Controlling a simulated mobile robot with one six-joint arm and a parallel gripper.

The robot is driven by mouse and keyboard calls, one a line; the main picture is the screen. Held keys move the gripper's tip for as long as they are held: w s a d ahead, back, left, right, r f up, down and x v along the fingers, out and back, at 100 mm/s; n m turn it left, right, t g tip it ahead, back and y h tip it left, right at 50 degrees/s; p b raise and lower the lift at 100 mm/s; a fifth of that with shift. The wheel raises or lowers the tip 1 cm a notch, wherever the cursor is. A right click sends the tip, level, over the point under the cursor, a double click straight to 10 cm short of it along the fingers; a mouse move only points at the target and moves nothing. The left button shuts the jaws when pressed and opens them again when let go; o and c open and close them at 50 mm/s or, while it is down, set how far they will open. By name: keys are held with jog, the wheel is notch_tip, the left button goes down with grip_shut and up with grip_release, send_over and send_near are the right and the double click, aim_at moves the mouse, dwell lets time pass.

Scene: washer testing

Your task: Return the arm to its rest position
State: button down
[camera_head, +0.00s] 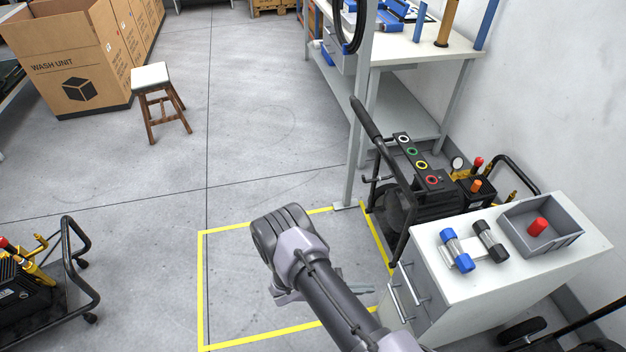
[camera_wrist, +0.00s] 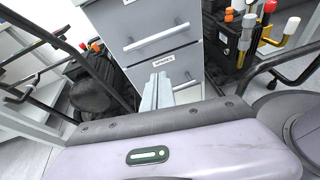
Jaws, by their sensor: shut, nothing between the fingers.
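My arm (camera_head: 330,290) reaches up from the bottom of the head view, bent over the yellow-outlined floor area, with its elbow end near the middle. My gripper (camera_wrist: 158,92) shows in the wrist view as two pale fingers close together. It is shut and empty. It points toward the front of the grey drawer cabinet (camera_wrist: 150,25), and no contact with the cabinet can be made out. In the head view the gripper is mostly hidden behind my arm.
The white-topped cabinet (camera_head: 460,292) stands close to my arm's right, bearing a grey bin (camera_head: 563,243) and blue and black filter cartridges. A black pressure washer (camera_head: 395,205) stands behind it. Another machine (camera_head: 22,285) is at left. Open floor lies beyond the yellow outline (camera_head: 203,290).

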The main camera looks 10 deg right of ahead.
jog(key=w+a+r+m+g+y, duration=0.15)
jog(key=r+m+y, duration=0.35)
jog(key=r, duration=0.9)
jog(key=a+r+m+g+y, duration=0.1)
jog(key=a+r+m+y, duration=0.2)
jog(key=r+m, duration=0.75)
jog(key=s+a+r+m+t+y, duration=0.2)
jog(key=s+r, duration=0.4)
jog(key=r, duration=0.6)
jog(key=s+a+r+m+t+y, duration=0.3)
jog(key=s+a+r+t+y, duration=0.2)
jog(key=r, duration=0.6)
jog(key=s+t+y, duration=0.1)
jog(key=s, duration=0.1)
jog(key=shift+s+a+r+m, duration=0.3)
jog(key=shift+r+m, duration=0.05)
jog(key=shift+r, duration=0.05)
jog(key=shift+t, duration=0.25)
